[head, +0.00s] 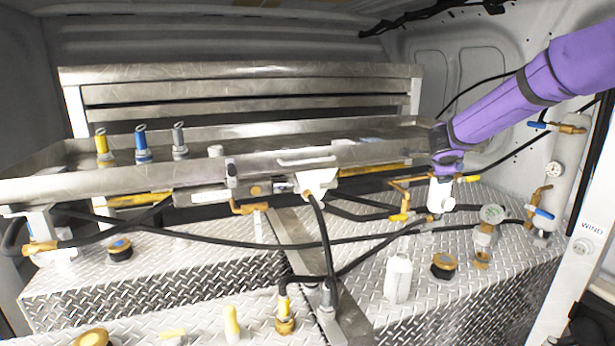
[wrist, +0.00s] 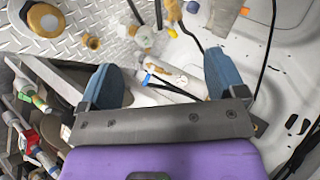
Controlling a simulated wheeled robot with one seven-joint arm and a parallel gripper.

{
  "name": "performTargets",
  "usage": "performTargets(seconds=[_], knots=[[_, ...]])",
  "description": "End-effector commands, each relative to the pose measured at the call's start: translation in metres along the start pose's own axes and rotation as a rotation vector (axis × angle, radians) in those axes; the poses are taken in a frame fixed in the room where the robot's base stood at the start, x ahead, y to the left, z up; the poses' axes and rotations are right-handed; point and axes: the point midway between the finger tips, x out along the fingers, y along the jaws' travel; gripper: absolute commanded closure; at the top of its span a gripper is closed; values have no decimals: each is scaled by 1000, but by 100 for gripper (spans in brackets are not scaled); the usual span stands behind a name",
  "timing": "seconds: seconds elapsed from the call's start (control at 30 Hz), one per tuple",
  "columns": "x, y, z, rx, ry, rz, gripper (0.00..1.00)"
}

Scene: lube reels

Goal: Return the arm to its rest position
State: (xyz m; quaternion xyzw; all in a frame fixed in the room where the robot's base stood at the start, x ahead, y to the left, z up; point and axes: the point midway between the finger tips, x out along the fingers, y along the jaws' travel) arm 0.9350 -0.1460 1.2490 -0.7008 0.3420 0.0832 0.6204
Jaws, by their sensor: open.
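My gripper (wrist: 162,80) is in the wrist view, with its two blue-grey fingers spread wide apart. Nothing is held between them. A white cylinder with a blue-handled valve (wrist: 168,80) shows in the gap beyond the fingers, apart from them as far as I can tell. In the head view my purple arm (head: 510,105) reaches in from the upper right and slopes down to the left, ending near the right end of the metal tray. The fingers cannot be made out clearly there.
The long metal tray (head: 270,168) carries yellow (head: 102,146), blue (head: 142,145) and grey (head: 179,142) nozzles at left. Black hoses (head: 325,245) cross above diamond-plate tanks (head: 160,262). A white cylinder (head: 556,165) with blue-handled valves stands by the right wall.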

Motion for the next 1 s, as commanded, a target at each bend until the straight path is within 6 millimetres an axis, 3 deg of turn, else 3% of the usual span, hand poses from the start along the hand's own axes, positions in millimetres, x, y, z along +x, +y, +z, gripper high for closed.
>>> performTargets(seconds=[0.03, 0.2, 0.47, 0.77, 1.0], knots=[[-22, -11, 6, -62, -37, -47, 11], [-84, -30, 25, -275, -163, -162, 11], [-184, -23, 41, -606, -331, -261, 11], [-289, 29, 30, -974, -482, -262, 11], [-359, 95, -3, -1237, -572, -187, 11]])
